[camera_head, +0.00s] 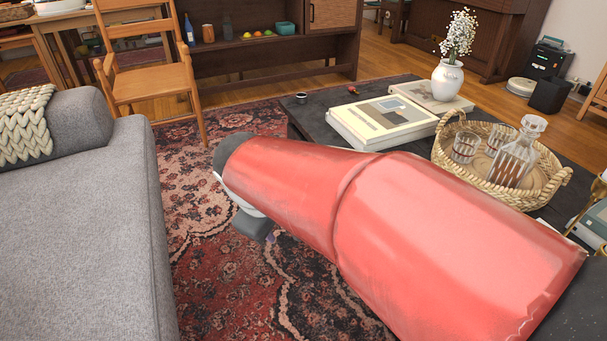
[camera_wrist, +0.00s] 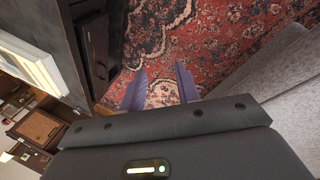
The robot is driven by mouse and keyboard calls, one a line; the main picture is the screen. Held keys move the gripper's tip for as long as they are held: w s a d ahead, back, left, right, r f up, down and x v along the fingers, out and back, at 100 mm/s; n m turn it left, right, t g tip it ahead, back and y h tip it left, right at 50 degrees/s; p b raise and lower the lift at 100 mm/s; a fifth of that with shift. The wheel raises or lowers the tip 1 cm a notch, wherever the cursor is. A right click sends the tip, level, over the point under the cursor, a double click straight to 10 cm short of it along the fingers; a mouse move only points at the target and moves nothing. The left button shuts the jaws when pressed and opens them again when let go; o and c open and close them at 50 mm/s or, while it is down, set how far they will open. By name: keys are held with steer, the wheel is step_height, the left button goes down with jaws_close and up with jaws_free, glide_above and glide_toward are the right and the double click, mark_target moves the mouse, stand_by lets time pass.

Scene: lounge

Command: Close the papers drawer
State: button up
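The dark coffee table (camera_head: 306,122) stands at the right in the head view, largely behind my red arm. In the wrist view its dark side (camera_wrist: 62,35) runs down the left. A dark panel (camera_wrist: 96,52) there, with a small fitting on it, looks like a drawer front; how far it is open I cannot tell. No papers show in it. My gripper (camera_wrist: 160,82) is open and empty, its two fingers apart over the rug, to the right of the panel and not visibly touching it. In the head view the gripper (camera_head: 252,224) shows only partly under my arm.
A grey sofa (camera_head: 75,220) stands at the left, with patterned rug (camera_head: 205,205) between it and the table. Books (camera_head: 385,120), a white vase (camera_head: 447,80) and a wicker tray (camera_head: 556,182) sit on the tabletop. A wooden chair (camera_head: 150,85) stands behind.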

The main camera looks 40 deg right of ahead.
steer(key=w+d+f+n+g+h+p, duration=0.1)
steer(key=w+d+f+n+h, duration=0.25)
steer(key=w+d+n, duration=0.35)
steer(key=w+d+f+n+g+h+p, duration=0.2)
steer(key=w+d+n+h, duration=0.3)
steer(key=d, duration=0.3)
steer(key=w+d+f+n+g+h+p, duration=0.1)
steer(key=w+d+f+n+h, duration=0.25)
steer(key=w+d+n, duration=0.35)
steer(key=w+d+f+n+t+p, duration=0.1)
steer(key=w+f+n+t, duration=0.25)
steer(key=f+n, duration=0.3)
steer(key=w+d+f+n+t+h+p, duration=0.1)
steer(key=w+f+n+t, duration=0.1)
steer(key=f+n+t, duration=0.4)
steer(key=w+d+f+n+t, duration=0.1)
steer(key=w+f+n+t, duration=0.2)
steer(key=f+n, duration=0.35)
steer(key=w+d+r+n, duration=0.1)
steer(key=w+d+r, duration=0.1)
steer(key=w+d, duration=0.2)
steer(key=d, duration=0.2)
steer(key=shift+d+r+n, duration=0.35)
steer(key=shift+d+n, duration=0.05)
steer(key=shift+g, duration=0.25)
jaws_close()
